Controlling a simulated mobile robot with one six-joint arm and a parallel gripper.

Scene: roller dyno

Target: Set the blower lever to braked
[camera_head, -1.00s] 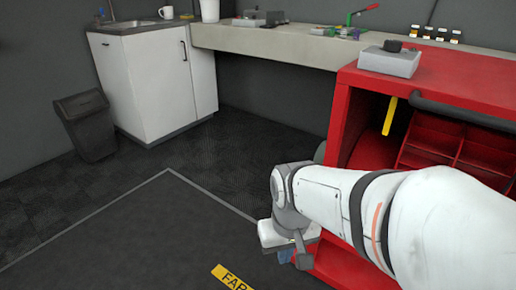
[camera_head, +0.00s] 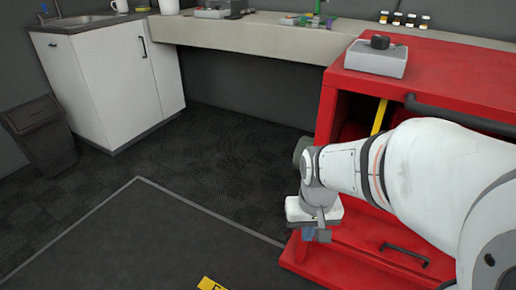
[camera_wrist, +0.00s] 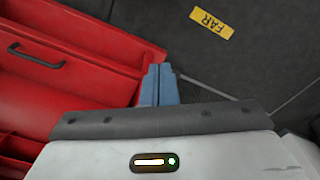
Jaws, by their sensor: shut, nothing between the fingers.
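My gripper (camera_head: 318,236) hangs low in front of the red cabinet's left side, with its blue fingers pointing down. In the wrist view the blue fingers (camera_wrist: 159,72) are together, with nothing between them. A yellow bar (camera_head: 380,116) stands slightly tilted in the open front of the red cabinet (camera_head: 325,120), apart from my gripper; my arm hides its lower end. A grey box (camera_head: 375,60) with a black knob (camera_head: 380,42) sits on the cabinet top. No label shows which of these is the blower lever, and no braked mark is readable.
The cabinet has a dark bar (camera_head: 460,115) across its upper front and a low drawer handle (camera_head: 404,253). A grey bench (camera_head: 250,35), a white cupboard (camera_head: 110,80) and a dark bin (camera_head: 40,140) stand behind.

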